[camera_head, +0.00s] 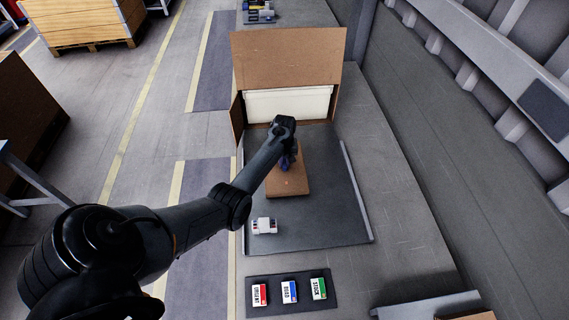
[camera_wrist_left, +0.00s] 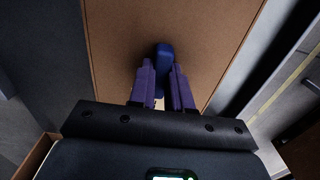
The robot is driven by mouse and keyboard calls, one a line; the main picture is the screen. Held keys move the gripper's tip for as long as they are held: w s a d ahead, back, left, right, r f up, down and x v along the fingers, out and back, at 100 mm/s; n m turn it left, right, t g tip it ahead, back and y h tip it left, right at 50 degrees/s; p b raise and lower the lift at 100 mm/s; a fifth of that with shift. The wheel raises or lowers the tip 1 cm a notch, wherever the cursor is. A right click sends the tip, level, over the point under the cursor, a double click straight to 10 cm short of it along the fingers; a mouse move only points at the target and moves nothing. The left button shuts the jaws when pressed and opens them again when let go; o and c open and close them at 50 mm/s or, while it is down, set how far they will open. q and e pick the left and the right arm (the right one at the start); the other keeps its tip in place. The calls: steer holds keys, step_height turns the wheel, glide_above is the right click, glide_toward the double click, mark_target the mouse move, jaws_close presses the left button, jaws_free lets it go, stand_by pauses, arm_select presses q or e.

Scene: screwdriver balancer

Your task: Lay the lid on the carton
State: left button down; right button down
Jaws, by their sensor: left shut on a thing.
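The carton (camera_head: 288,58) stands at the back of the grey work surface, with a tall brown panel upright and a white block (camera_head: 288,104) in front of it. The lid (camera_head: 289,187) is a flat brown panel in front of the carton. My left gripper (camera_head: 287,160) is over the lid in the head view, partly hidden by its own arm. In the left wrist view, its purple fingers (camera_wrist_left: 163,88) are shut on the blue knob (camera_wrist_left: 164,56) of the brown lid (camera_wrist_left: 205,40). I cannot tell whether the lid is raised. My right gripper is not in view.
A small white object (camera_head: 264,226) lies on the grey mat (camera_head: 315,225), near the lid. A dark tray (camera_head: 270,300) with three cards, red, blue and green, is at the front. A thin rail (camera_head: 356,190) edges the mat's right side.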

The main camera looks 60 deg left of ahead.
mark_target(284, 160)
arm_select(q)
steer(key=shift+w+a+r+p, duration=0.1)
steer(key=shift+r+p, duration=0.25)
steer(key=shift+r, duration=0.2)
steer(key=shift+w+a+r+p, duration=0.1)
steer(key=shift+r+p, duration=0.2)
steer(key=shift+r, duration=0.25)
steer(key=shift+s+r+p, duration=0.1)
steer(key=shift+r+p, duration=1.15)
steer(key=shift+p, duration=0.1)
